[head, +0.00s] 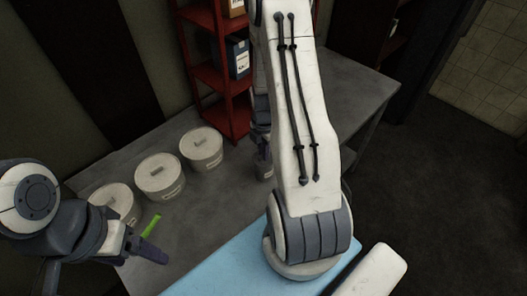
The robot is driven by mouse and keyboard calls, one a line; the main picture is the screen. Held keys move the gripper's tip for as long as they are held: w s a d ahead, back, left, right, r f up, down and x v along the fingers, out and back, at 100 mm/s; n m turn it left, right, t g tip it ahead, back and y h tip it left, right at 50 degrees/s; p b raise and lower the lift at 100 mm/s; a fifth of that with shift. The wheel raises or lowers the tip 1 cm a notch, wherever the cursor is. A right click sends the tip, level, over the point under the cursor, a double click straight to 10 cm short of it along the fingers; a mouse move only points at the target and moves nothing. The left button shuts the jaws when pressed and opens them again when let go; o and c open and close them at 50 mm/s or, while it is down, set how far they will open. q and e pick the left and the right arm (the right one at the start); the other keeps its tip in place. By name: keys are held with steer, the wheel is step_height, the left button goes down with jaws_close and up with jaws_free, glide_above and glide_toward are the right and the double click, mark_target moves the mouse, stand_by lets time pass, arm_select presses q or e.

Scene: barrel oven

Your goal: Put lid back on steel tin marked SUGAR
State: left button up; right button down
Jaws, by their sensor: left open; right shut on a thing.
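Three pale round tins stand in a row on the grey table, a far one (201,149), a middle one (160,177) and a near one (114,201). Each has a lid-like top and a small label too small to read. A small greyish round thing (263,171), perhaps a tin, shows partly beside my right arm. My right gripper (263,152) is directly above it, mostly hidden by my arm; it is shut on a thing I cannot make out. My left gripper (150,239) is open and empty in front of the near tin, with a green strip at one finger.
A red shelf (204,70) with boxes (238,58) stands at the table's back. The grey table (205,212) is bare between the pale tins and my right arm. A light blue surface (222,270) lies at the front. Open floor (440,190) is at right.

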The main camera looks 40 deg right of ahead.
stand_by(0.3)
steer(key=c, duration=0.8)
jaws_free()
steer(key=shift+c, duration=0.2)
steer(key=o, duration=0.5)
steer(key=shift+r+p, duration=2.95)
steer(key=shift+r, duration=0.6)
steer(key=shift+c, duration=0.4)
